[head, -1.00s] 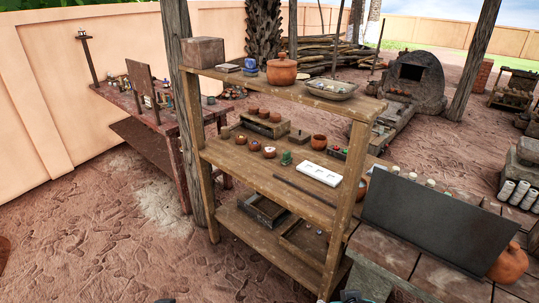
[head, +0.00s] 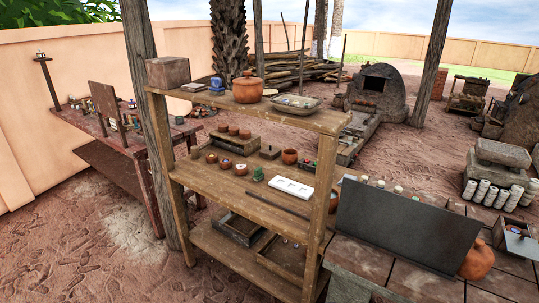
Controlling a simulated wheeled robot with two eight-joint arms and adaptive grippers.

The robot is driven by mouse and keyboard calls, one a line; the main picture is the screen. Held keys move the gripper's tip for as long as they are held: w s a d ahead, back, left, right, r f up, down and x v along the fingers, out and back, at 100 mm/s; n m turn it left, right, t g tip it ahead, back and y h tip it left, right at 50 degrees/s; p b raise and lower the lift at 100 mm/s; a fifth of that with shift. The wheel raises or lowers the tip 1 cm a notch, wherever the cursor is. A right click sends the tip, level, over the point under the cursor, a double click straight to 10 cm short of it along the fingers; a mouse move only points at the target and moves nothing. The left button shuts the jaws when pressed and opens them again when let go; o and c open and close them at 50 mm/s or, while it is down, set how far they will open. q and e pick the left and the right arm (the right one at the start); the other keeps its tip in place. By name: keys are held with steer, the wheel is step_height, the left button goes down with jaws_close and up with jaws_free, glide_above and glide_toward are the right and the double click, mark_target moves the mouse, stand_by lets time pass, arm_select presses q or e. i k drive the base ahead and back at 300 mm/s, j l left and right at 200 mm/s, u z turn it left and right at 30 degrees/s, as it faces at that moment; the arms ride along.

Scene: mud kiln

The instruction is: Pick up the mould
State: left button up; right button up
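A white rectangular slab with small recesses (head: 291,187), which looks like the mould, lies flat on the middle shelf of the wooden rack (head: 225,184). It is near the shelf's right end, behind a thin dark rod (head: 272,203) along the front. A small green object (head: 258,174) stands just left of it. A clay pot (head: 289,156) stands behind it. Nothing touches the slab from above. Neither of my grippers shows in the head view.
The top shelf holds a lidded clay pot (head: 248,88), a grey tray (head: 297,103) and a block (head: 174,73). The rack's right post (head: 319,215) and a dark upright panel (head: 407,226) stand right of the slab. A wooden post (head: 153,120) rises at left.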

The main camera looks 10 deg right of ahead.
mark_target(239, 173)
steer(key=i+j+z, duration=0.1)
steer(key=i+j, duration=0.3)
steer(key=i, duration=0.3)
steer(key=i+j+z, duration=0.15)
steer(key=i+j, duration=0.35)
steer(key=i, duration=0.2)
steer(key=i+j+z, duration=0.1)
steer(key=i+j, duration=0.45)
steer(key=i, duration=0.15)
